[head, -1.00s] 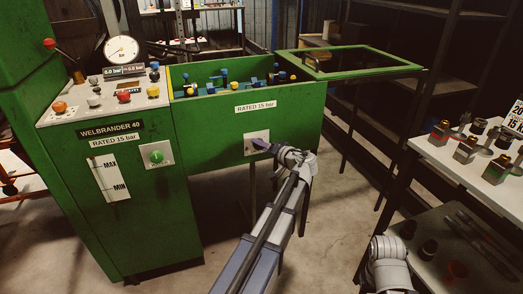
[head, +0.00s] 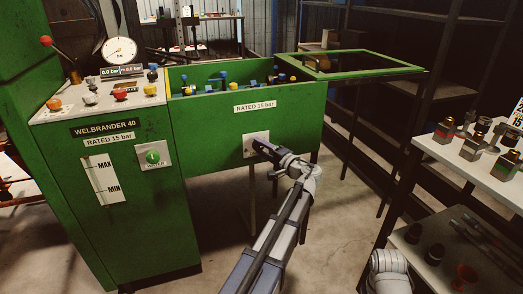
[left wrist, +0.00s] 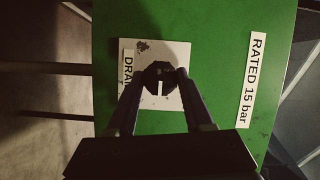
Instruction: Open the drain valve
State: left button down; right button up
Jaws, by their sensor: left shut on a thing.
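The drain valve is a dark round knob (left wrist: 159,76) with a white mark, on a white plate (left wrist: 178,50) lettered "DRA…", the rest hidden. In the left wrist view the white mark runs along the direction of the lettering. In the head view the plate (head: 249,147) is on the front of the green tank (head: 215,140), below the "RATED 15 bar" label. My left gripper (head: 262,147) is at the plate, shut on the knob, with one finger on each side of it. The fingers and wrist partly cover the knob. My right gripper is not in view.
A shelf table (head: 455,165) with fittings is at right. The floor under the tank is open beside its legs.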

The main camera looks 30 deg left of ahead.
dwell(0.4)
pick_arm(q)
jog(key=shift+c, duration=1.4)
grip_release()
jog(key=v, duration=0.8)
